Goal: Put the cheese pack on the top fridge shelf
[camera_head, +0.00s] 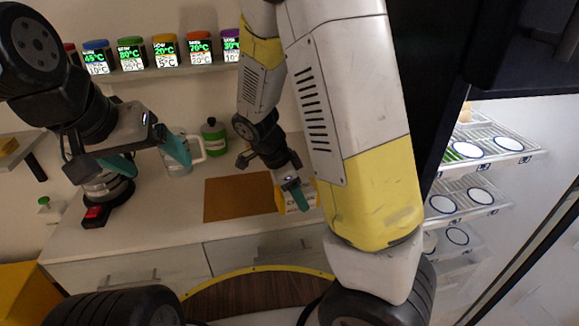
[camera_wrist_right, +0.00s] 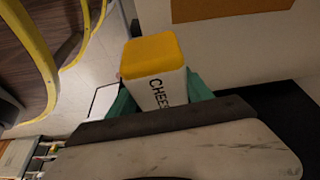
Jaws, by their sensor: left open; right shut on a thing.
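The cheese pack (camera_wrist_right: 152,58), yellow with a white lettered side, sits between the teal fingers of my right gripper (camera_wrist_right: 160,97). In the head view the pack (camera_head: 306,199) is partly hidden by my right gripper (camera_head: 294,195) and arm, over the counter's right part. My left gripper (camera_head: 147,157) is open and empty, over the left part of the counter. The open fridge stands at the right. Its top visible wire shelf (camera_head: 528,154) bears white round-marked plates, a green item and something tan at the back.
Lower fridge shelves (camera_head: 490,211) also carry round-marked plates. The dark fridge door (camera_head: 437,75) edge stands between counter and shelves. A brown mat (camera_head: 235,200), a clear jug (camera_head: 178,157), a green bottle (camera_head: 214,137) and a kettle-like appliance (camera_head: 108,190) are on the counter. Spice jars line a wall shelf (camera_head: 165,71).

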